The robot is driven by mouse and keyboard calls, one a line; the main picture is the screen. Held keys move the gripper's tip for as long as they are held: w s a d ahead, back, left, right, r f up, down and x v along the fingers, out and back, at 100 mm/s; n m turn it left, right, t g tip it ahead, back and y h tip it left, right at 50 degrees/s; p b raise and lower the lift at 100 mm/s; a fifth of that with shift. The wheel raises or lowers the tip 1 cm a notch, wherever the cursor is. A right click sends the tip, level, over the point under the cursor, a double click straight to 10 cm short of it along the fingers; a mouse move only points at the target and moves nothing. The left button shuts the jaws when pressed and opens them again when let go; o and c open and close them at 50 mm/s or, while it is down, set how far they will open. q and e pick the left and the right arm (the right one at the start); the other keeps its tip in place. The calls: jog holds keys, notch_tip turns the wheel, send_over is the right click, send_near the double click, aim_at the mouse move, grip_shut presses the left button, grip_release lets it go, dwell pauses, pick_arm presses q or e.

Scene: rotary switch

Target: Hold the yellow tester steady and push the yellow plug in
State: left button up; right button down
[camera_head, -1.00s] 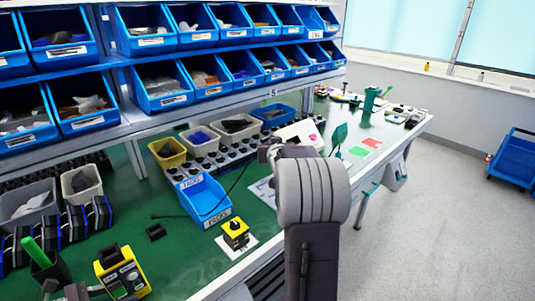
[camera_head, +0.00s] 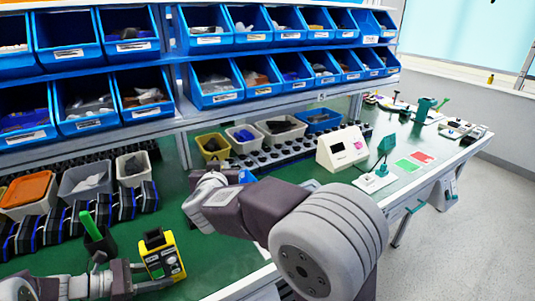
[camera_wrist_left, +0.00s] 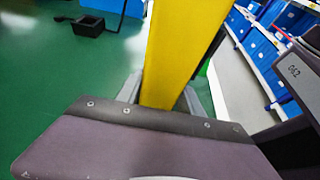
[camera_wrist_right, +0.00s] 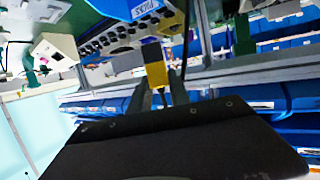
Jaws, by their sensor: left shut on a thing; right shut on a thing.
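The yellow tester (camera_head: 165,258), with a black top and a dark knob on its face, stands at the front left of the green bench. My left gripper (camera_head: 146,279) is shut on its side. The tester's yellow body (camera_wrist_left: 180,50) fills the middle of the left wrist view, between the fingers. In the right wrist view my right gripper (camera_wrist_right: 160,92) is shut on the yellow plug (camera_wrist_right: 156,70), which is held in the air. In the head view my right arm hides the plug and the right fingertips.
A black holder with a green-handled tool (camera_head: 90,228) stands just left of the tester. A white box (camera_head: 342,147) and grey and yellow bins stand farther back. Blue bins (camera_head: 85,105) fill the shelves above.

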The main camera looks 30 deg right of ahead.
jog(key=s+a+r+n+y, duration=0.1)
jog(key=s+a+n+y, duration=0.1)
jog(key=a, duration=0.8)
jog(key=s+a+r+n+t+y, duration=0.1)
jog(key=s+a+r+n+y, duration=0.1)
jog(key=a, duration=0.9)
jog(key=shift+s+n+y, duration=0.5)
jog(key=shift+s+y, duration=0.15)
jog(key=shift+y, duration=0.45)
jog(key=shift+f, duration=0.1)
jog(key=shift+d+f, duration=0.1)
jog(key=shift+f, duration=2.8)
jog(key=shift+f, duration=1.6)
jog(key=c, duration=1.1)
grip_release()
jog(key=v, duration=0.7)
jog(key=shift+s, duration=0.35)
